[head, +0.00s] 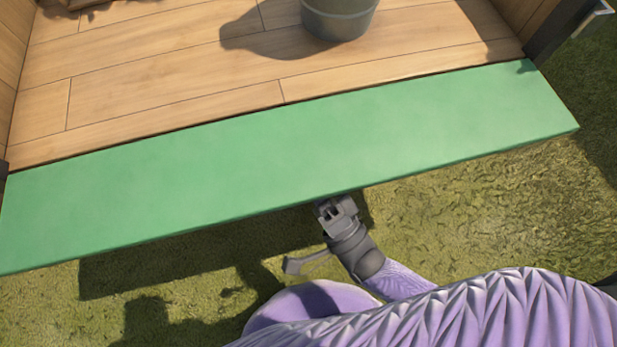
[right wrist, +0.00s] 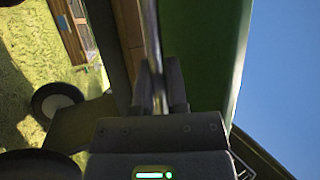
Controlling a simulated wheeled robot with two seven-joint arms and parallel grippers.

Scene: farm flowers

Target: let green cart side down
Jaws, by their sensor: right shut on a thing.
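The green cart side (head: 290,165) is folded outward from the edge of the wooden cart floor and hangs over the grass; its exact tilt is hard to tell. My right gripper (head: 334,205) is at the middle of its outer edge, below it in the picture. In the right wrist view the green side (right wrist: 212,50) rises just right of the fingers. My right gripper (right wrist: 158,92) is shut there on a narrow strip at the side's edge; the exact grip is dark. My left gripper is not in view.
The plank cart floor (head: 170,75) holds a grey bucket (head: 338,18) at the top. A dark post (head: 552,30) stands at the right corner. Grass (head: 480,220) lies open in front of the cart. A wheel (right wrist: 55,100) shows in the right wrist view.

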